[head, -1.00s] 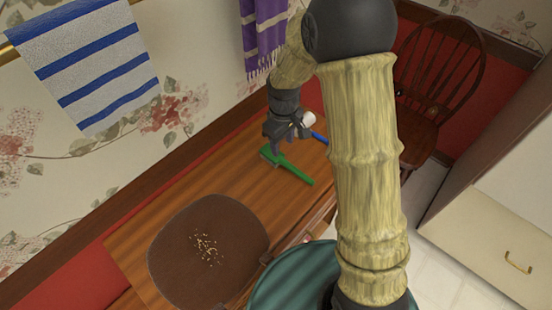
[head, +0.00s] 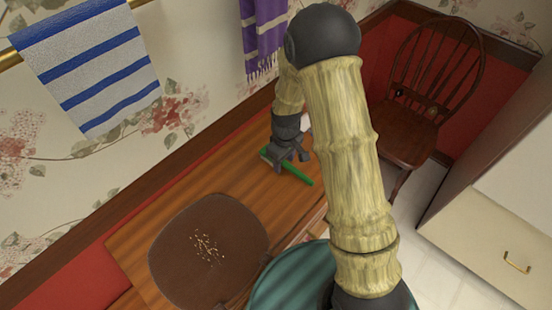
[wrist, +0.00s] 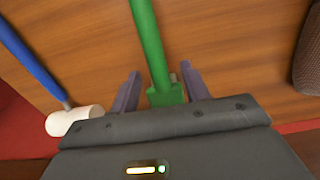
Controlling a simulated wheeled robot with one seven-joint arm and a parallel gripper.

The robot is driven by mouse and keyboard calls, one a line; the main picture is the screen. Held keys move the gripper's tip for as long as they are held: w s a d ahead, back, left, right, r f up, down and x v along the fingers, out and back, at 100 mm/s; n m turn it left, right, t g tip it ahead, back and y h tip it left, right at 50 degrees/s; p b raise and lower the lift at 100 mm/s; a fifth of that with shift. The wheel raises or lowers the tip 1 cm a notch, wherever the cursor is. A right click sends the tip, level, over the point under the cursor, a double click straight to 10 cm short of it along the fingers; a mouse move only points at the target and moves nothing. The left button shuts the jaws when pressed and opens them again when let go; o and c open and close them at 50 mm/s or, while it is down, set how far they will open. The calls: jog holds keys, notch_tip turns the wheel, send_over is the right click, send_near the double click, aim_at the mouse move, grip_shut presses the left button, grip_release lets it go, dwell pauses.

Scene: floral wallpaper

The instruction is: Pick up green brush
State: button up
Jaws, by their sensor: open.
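The green brush (head: 300,174) lies on the wooden table (head: 265,205), partly hidden by my gripper in the head view. In the wrist view the green brush (wrist: 150,45) runs from the top edge down between my gripper's fingers (wrist: 157,90). Its wider block end is between the fingers, close to the palm. A gap shows on both sides of the brush. My gripper (head: 287,166) is open and over the brush's far part in the head view. I cannot tell how high above the table the fingers are.
A blue-handled tool with a white head (wrist: 75,120) lies left of the brush in the wrist view. A brown mat (head: 180,262) with crumbs lies at the table's near left. A wooden chair (head: 428,85) stands at the right. The wall is behind the table.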

jog(key=shift+f, duration=0.45)
grip_shut()
